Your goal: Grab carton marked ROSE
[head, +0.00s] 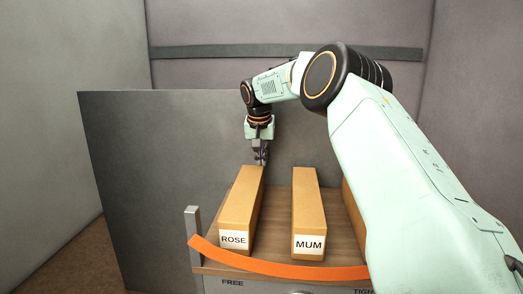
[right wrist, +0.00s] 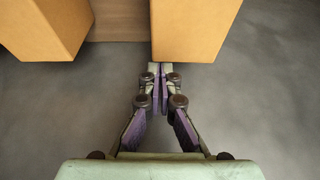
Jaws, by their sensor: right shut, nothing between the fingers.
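The carton marked ROSE (head: 240,205) is a long tan box with a white label on its near end. It lies on the left of a wooden shelf top. My right gripper (head: 261,158) is shut and empty at the far end of this carton, by its right edge. In the right wrist view the gripper (right wrist: 160,72) has its fingertips together at the lower left corner of a carton end (right wrist: 195,30), which appears to be the ROSE one. I cannot tell if they touch. My left gripper is not in view.
The carton marked MUM (head: 308,212) lies to the right, with a gap between. A third carton (head: 352,203) is mostly hidden behind my right arm. An orange strip (head: 270,268) curves along the front edge, with a grey post (head: 193,225) at left. A dark panel (head: 150,170) stands behind.

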